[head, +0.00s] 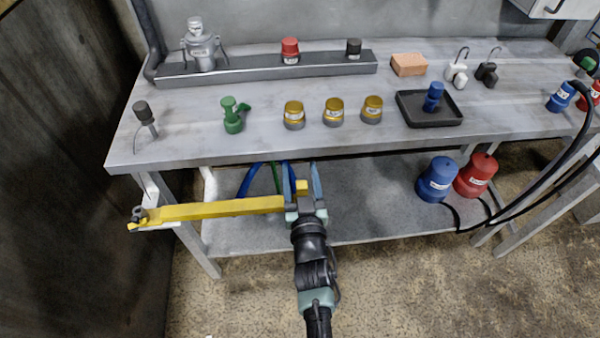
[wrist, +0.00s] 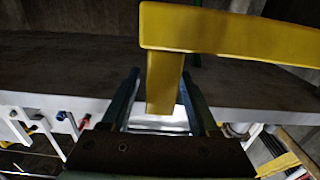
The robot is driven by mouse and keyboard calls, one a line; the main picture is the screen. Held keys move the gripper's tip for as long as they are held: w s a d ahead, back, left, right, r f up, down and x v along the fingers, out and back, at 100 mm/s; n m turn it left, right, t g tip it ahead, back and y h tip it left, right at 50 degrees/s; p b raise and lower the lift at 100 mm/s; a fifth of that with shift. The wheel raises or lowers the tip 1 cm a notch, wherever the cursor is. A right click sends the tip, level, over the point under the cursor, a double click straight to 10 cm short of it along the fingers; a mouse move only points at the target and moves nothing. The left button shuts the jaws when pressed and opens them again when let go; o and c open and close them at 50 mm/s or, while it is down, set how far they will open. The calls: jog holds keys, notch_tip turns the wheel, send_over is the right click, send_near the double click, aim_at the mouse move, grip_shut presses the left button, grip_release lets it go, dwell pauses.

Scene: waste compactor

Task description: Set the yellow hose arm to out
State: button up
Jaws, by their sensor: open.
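The yellow hose arm (head: 215,209) is a long flat bar. It runs from a dark pivot (head: 138,215) at the bench's left front to my gripper (head: 302,175), roughly parallel to the bench's front edge. In the wrist view the yellow bar (wrist: 235,33) crosses the upper right, and a short yellow handle (wrist: 163,85) sticks out from its end. My gripper (wrist: 160,85) is open with its two fingers on either side of this handle. I cannot tell whether a finger touches it. No out marking is legible.
The workbench (head: 220,160) with bottles, yellow-capped jars and a black tray (head: 425,121) lies beyond my gripper. Blue (head: 437,180) and red (head: 476,175) canisters stand on the lower shelf at right. A dark wall (head: 60,200) rises at left. The floor in front is clear.

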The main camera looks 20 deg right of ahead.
jog(key=shift+c, duration=0.3)
grip_shut()
dwell(1.1)
